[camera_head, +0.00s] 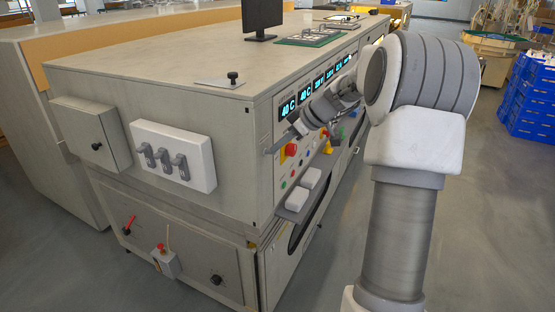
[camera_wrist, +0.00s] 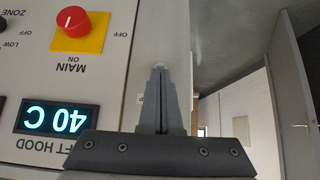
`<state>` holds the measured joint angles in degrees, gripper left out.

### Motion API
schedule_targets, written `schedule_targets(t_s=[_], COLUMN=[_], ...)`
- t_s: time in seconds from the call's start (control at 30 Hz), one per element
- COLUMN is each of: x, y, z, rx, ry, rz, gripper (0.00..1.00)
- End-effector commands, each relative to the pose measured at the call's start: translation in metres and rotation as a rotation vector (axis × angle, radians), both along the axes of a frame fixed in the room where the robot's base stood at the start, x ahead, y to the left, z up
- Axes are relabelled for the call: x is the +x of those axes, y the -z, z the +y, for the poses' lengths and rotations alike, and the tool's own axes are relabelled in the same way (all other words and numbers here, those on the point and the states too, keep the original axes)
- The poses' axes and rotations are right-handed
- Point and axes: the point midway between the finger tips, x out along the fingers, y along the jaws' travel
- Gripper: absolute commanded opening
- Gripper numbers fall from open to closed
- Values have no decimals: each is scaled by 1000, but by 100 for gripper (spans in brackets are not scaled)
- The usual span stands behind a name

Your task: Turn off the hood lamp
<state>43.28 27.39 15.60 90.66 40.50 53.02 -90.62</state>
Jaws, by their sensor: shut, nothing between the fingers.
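No control labelled hood lamp can be read in either view. The control panel (camera_head: 281,170) is on the machine's right-hand face, with several lit displays (camera_head: 290,106) along its top. In the wrist view the panel (camera_wrist: 30,75) appears upside down. It shows a red knob (camera_wrist: 73,22) on a yellow plate marked MAIN, ON and OFF, and a 40 C display (camera_wrist: 55,118) beside a partly covered "HOOD" label. My gripper (camera_wrist: 160,70) is shut and empty, beside the panel's edge, to the right of the red knob. In the head view it is small beside the panel's upper part.
A white plate with three grey levers (camera_head: 163,160) and a grey box (camera_head: 91,140) are on the machine's near side. A red-buttoned box (camera_head: 163,259) sits lower. A black monitor (camera_head: 262,18) stands on top. Floor at right is clear up to blue crates (camera_head: 530,100).

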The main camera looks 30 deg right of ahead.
Motion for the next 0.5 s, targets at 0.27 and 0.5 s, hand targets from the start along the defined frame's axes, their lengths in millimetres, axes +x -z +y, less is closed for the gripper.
schedule_targets(t_s=[0.27, 0.5], x=[-4, -6], y=[16, 19], z=[-4, -5], rx=[90, 132], ry=[3, 0], rz=[-114, -176], gripper=[0, 0])
